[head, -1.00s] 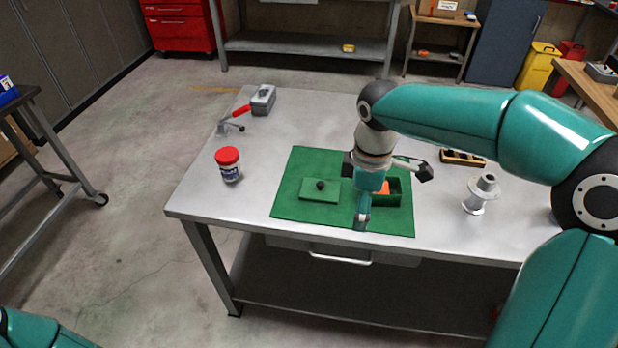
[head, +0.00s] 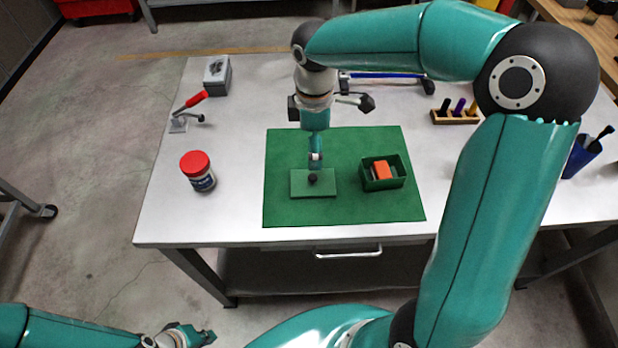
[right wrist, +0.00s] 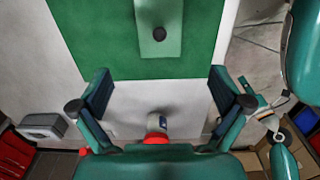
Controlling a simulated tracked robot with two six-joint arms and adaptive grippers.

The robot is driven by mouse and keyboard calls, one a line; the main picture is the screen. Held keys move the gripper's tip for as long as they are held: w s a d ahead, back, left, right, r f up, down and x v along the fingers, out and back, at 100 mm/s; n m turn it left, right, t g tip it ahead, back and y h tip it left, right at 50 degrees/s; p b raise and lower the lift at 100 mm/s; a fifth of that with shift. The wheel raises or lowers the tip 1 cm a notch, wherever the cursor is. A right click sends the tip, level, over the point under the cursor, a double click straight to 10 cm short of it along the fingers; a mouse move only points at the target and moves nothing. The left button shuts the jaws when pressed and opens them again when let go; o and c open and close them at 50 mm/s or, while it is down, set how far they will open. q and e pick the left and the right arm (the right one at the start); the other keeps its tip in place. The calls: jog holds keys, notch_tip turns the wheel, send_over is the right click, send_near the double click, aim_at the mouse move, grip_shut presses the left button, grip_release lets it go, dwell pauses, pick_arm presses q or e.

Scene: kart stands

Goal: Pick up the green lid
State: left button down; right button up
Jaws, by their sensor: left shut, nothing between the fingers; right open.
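The green lid (head: 325,189) is a flat plate with a round black knob (head: 313,179). It lies flat on the green mat (head: 345,148), left of the open green box (head: 384,184). My right gripper (head: 316,157) is just behind the knob in the head view, pointing down. In the right wrist view my right gripper (right wrist: 160,75) is spread wide and empty, and the lid (right wrist: 165,12) is at the top, beyond the fingertips. My left gripper (head: 205,336) is shut and empty at the bottom left, off the table.
An orange block (head: 382,169) sits in the green box. A red-capped jar (head: 198,173) stands left of the mat.

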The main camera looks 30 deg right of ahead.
aim_at(312, 177)
notch_tip(312, 177, down, 13)
jog(key=shift+r+p, duration=0.15)
jog(key=shift+p, duration=0.45)
jog(key=c, duration=0.7)
jog(key=shift+a, duration=0.1)
jog(key=c, duration=0.5)
